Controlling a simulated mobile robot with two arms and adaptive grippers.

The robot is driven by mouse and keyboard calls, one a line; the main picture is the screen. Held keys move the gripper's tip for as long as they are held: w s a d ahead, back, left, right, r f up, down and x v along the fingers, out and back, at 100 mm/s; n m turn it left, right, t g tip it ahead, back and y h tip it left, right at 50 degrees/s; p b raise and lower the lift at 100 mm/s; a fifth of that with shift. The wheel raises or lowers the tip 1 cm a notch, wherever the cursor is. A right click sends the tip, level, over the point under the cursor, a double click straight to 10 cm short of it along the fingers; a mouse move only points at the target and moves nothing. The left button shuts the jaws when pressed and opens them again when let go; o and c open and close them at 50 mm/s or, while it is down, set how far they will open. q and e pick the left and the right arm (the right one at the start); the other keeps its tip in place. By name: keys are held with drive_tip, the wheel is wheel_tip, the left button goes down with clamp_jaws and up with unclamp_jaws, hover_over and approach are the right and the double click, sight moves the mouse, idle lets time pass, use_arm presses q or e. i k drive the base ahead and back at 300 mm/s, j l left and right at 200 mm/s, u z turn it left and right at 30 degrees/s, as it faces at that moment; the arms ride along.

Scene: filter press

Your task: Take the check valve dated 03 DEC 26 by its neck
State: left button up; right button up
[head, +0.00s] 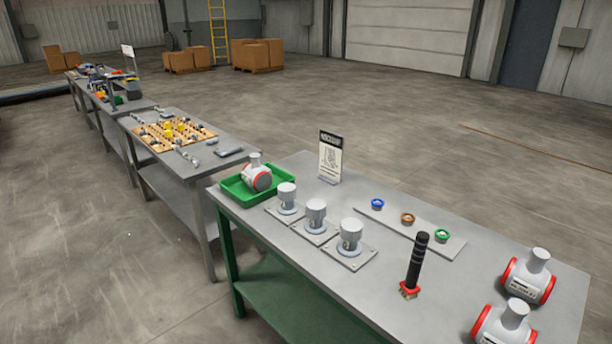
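Three white valve bodies with red end rings and an upright neck are in the head view. One valve (257,175) sits in a green tray (232,190) at the table's far left end. A second valve (529,275) stands at the right end of the table. A third valve (505,325) stands in front of it, partly cut off by the bottom edge. The second valve has a dark label on its front, too small to read, so I cannot tell which valve is dated 03 DEC 26. Neither gripper is in view.
Several other items stand on the grey table (300,262): grey capped cylinders (316,212) on square plates, a strip (400,222) with blue, orange and green rings, a black ribbed tool (417,262) with a red collar, and a sign (330,157). More tables stand behind left.

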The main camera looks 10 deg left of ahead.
sight(259, 178)
drive_tip(key=i+j+z, duration=0.1)
drive_tip(key=j+z, duration=0.25)
drive_tip(key=i+j+z, duration=0.1)
drive_tip(key=j+z, duration=0.15)
drive_tip(key=z, duration=0.15)
drive_tip(key=j+z, duration=0.35)
